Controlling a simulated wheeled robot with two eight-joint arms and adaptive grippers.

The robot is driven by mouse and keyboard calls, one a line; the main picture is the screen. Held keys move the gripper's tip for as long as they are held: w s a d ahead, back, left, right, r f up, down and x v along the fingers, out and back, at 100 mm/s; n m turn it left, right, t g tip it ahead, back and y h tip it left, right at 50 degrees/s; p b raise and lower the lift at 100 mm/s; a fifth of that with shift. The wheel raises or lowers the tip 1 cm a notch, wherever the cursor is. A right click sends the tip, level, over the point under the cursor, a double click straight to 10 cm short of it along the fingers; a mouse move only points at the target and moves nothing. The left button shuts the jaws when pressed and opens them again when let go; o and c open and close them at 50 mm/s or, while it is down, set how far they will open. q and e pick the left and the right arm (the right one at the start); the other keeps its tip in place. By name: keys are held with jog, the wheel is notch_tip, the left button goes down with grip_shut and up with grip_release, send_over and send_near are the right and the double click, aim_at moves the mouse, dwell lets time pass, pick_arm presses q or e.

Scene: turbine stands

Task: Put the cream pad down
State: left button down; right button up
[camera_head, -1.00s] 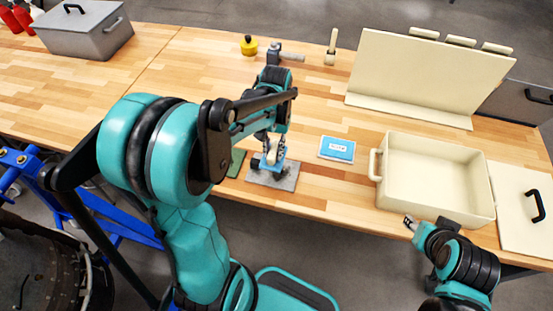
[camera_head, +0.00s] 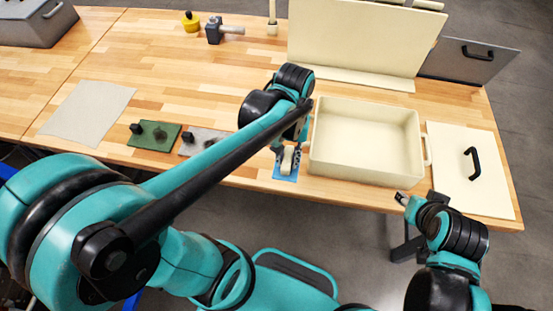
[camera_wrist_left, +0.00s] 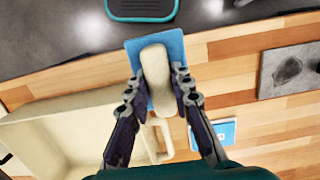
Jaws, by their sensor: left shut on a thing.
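My left gripper (camera_head: 287,150) is shut on the cream pad (camera_head: 287,161), near the table's front edge, just left of the cream bin. In the left wrist view, the rounded cream pad (camera_wrist_left: 155,70) sits between the fingertips (camera_wrist_left: 157,82). A flat blue piece (camera_wrist_left: 171,48) lies directly behind the pad and overlaps the table edge and dark floor; it also shows below the gripper in the head view (camera_head: 285,176). I cannot tell if it is fixed to the pad. My right gripper (camera_head: 402,198) is in front of the bin; its jaw state is unclear.
The open cream bin (camera_head: 365,173) stands to the right, with its flat lid (camera_head: 447,185) beside it. A blue-and-white packet (camera_wrist_left: 222,132) lies close by on the table. Left are a grey plate (camera_head: 190,148), a green plate (camera_head: 141,141) and a pale sheet (camera_head: 88,112).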

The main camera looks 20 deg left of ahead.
pick_arm(q)
jog(key=w+a+f+b, duration=0.1)
jog(key=a+f, duration=0.1)
jog(key=a, duration=0.1)
jog(key=w+a+f+b, duration=0.1)
jog(key=w+a+f, duration=0.1)
jog(key=a, duration=0.2)
jog(key=w+a+f+b, duration=0.1)
jog(key=a+f, duration=0.2)
jog(key=shift+w+a, duration=0.25)
jog(key=shift+a, duration=0.05)
notch_tip(320, 180, down, 3)
jog(key=shift+f+b, duration=0.2)
jog(key=shift+b, duration=0.85)
jog(key=shift+f, duration=0.25)
jog(key=shift+f, duration=0.15)
jog(key=c, duration=1.3)
grip_release()
jog(key=shift+c, duration=0.2)
